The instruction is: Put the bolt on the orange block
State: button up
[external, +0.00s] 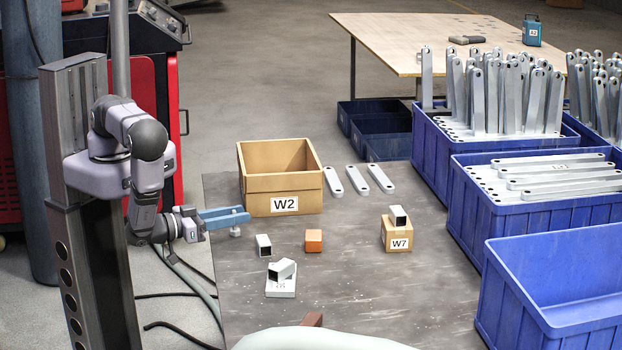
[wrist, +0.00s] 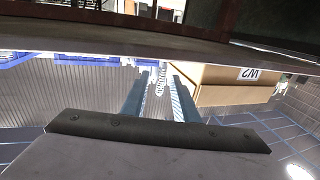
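My gripper (external: 240,214) is at the left of the dark table, its two blue fingers pointing right, with a gap between them. A silver bolt (external: 235,232) shows just below the fingertips, wide end down; its upper part is hidden by the near finger. In the wrist view the fingers (wrist: 158,98) stand apart, and a shiny threaded shape, seemingly the bolt (wrist: 160,80), lies between them with room on both sides. The orange block (external: 314,241) sits on the table, to the right of the gripper and bolt, with nothing on top.
Metal tube pieces (external: 264,246) sit nearby, one on a white block (external: 280,290). A W7 block (external: 397,232) carries another. Flat brackets (external: 357,181) and blue bins (external: 500,220) are right.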

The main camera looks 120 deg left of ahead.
jog(key=shift+d, duration=0.1)
jog(key=shift+b+v, duration=0.35)
jog(key=shift+v, duration=0.55)
jog(key=shift+o, duration=0.5)
jog(key=shift+b+v, duration=0.6)
jog(key=shift+v, duration=2.05)
jog(key=shift+s, duration=0.2)
